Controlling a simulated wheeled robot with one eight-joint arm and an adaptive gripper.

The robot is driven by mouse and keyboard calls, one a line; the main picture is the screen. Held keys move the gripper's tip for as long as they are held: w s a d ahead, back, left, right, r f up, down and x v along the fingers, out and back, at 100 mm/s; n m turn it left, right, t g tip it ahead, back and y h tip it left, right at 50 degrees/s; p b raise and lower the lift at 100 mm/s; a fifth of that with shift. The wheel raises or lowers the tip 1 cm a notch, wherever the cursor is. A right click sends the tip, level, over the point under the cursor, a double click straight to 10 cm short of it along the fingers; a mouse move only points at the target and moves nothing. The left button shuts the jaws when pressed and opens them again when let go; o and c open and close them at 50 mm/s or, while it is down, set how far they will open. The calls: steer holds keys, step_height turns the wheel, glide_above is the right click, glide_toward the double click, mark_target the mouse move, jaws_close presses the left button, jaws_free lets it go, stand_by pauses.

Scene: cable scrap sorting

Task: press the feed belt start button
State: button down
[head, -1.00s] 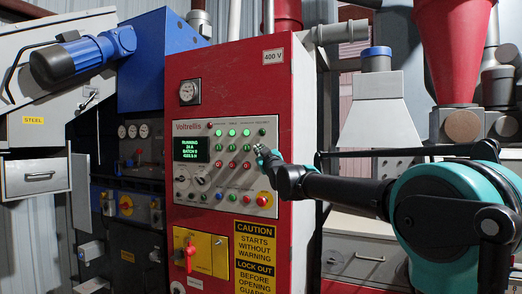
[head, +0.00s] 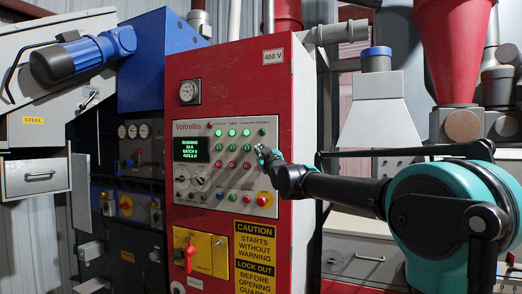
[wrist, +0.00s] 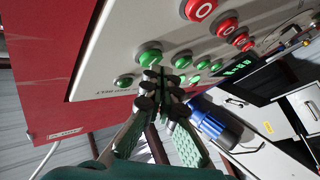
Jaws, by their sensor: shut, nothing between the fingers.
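The control panel (head: 190,128) is a pale plate on the red cabinet, with rows of green and red buttons. In the wrist view, a large green button (wrist: 148,53) is nearest my fingertips. A small green lamp (wrist: 124,81) and a partly legible label ending in "BELT" are beside it. My gripper (wrist: 160,78) is shut and empty, its fingertips close to that button; I cannot tell whether they touch it. In the head view, my gripper (head: 262,151) is at the panel's right edge and hides the buttons behind it.
Red buttons (wrist: 228,28) and other green buttons (wrist: 183,62) are close by on the panel. An emergency-stop knob (head: 265,198) is below my gripper. A yellow box with a red handle (head: 190,248) and a caution sign (head: 255,255) are lower on the cabinet.

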steer(key=shift+w+d, duration=0.15)
steer(key=shift+w, duration=0.3)
stand_by(0.5)
steer(key=shift+s, duration=0.1)
steer(key=shift+s+a, duration=0.3)
steer(key=shift+s, duration=0.45)
steer(key=s, duration=0.1)
steer(key=s+a, duration=0.1)
steer(key=s, duration=0.2)
steer(key=shift+s+a, duration=0.35)
stand_by(0.8)
